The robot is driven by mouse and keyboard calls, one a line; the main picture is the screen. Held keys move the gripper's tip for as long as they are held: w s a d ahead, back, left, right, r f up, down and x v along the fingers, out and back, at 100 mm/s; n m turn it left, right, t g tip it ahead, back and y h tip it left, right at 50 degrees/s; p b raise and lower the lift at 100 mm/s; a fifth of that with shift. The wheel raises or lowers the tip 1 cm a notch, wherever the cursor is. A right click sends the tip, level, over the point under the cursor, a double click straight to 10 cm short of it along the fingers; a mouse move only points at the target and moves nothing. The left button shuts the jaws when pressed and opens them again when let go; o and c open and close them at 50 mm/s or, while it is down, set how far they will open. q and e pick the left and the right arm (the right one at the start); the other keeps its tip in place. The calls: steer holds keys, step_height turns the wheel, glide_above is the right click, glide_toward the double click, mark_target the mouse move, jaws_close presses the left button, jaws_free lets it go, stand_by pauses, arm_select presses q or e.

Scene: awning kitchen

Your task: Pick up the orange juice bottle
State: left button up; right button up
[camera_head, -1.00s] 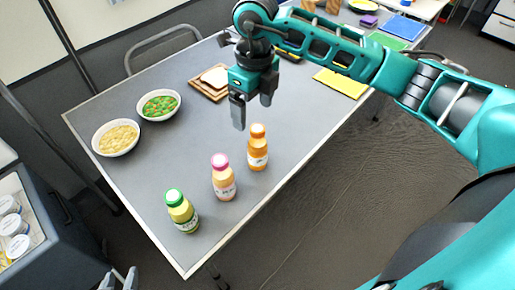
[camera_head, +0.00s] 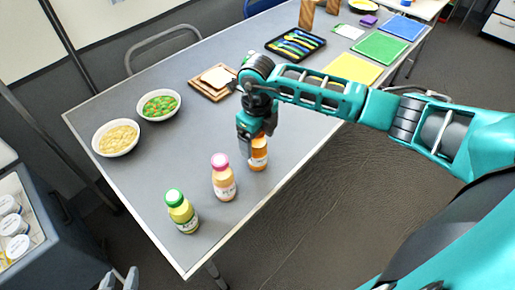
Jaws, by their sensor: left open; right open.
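The orange juice bottle (camera_head: 259,158) stands upright on the grey table, at the right end of a row of bottles near the table's front edge. My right gripper (camera_head: 257,141) is at its top, pointing down, with open fingers around or just in front of the cap and neck. The gripper hides the cap, and I cannot tell whether the fingers touch the bottle. My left gripper (camera_head: 119,280) shows only its fingertips at the bottom left edge of the view, open and empty, away from the bottles.
A pink-capped bottle (camera_head: 223,180) stands close to the left of the orange one, then a green-capped bottle (camera_head: 182,213). Two bowls, with pale food (camera_head: 116,138) and green food (camera_head: 159,105), sit at the left. A bread board (camera_head: 207,92) and cutlery tray (camera_head: 310,46) lie farther back.

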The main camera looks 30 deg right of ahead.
steer(key=shift+f, duration=0.3)
steer(key=shift+c, duration=0.5)
steer(key=c, duration=1.2)
steer(key=shift+r, duration=0.1)
steer(key=shift+c, duration=0.4)
steer(key=shift+r, duration=0.1)
